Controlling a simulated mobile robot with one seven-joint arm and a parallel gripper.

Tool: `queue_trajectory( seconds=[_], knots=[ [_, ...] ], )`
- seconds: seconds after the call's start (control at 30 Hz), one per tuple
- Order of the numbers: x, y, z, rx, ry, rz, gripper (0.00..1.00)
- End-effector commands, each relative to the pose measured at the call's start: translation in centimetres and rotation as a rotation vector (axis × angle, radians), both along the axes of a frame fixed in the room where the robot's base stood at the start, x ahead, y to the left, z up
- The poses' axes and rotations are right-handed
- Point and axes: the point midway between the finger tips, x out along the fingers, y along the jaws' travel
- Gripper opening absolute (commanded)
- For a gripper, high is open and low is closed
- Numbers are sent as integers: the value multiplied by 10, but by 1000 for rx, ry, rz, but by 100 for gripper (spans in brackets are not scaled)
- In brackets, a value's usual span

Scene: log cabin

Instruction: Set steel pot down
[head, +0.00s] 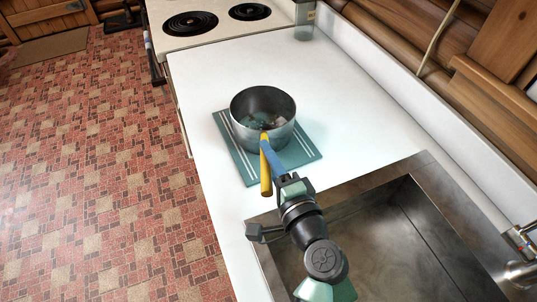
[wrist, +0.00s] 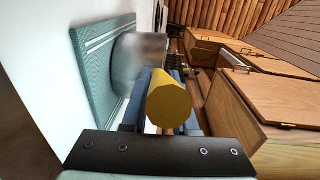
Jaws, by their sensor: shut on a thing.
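The steel pot (head: 254,107) is upright at the teal striped mat (head: 301,157) on the white counter. Its yellow handle (head: 265,178) points toward my arm. My gripper (head: 270,152) is shut on the handle. In the wrist view the handle end (wrist: 172,100) shows large between the fingers, with the pot (wrist: 140,60) beyond it over the mat (wrist: 97,80). Whether the pot's base touches the mat is hard to tell. The pot's inside holds reflections or small contents that I cannot make out.
A metal sink (head: 400,240) lies to the right of my arm. A stove (head: 215,18) with black coil burners is at the back. A glass jar (head: 305,22) stands near the wall. The counter (head: 200,85) around the mat is clear.

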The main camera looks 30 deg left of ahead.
Motion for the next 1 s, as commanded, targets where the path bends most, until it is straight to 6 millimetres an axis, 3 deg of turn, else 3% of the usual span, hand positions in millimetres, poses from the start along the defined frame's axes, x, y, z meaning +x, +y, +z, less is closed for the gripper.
queue_trajectory(
  seconds=[0.07,0.1,0.23,0.63,1.0],
  knots=[
    [1,0,-1,2,-6,-1,0],
    [0,0,-2,0,0,0,34],
    [0,0,-2,0,0,0,57],
    [-1,-2,2,1,1,-1,57],
    [-50,-59,6,0,2,-5,57]
  ],
)
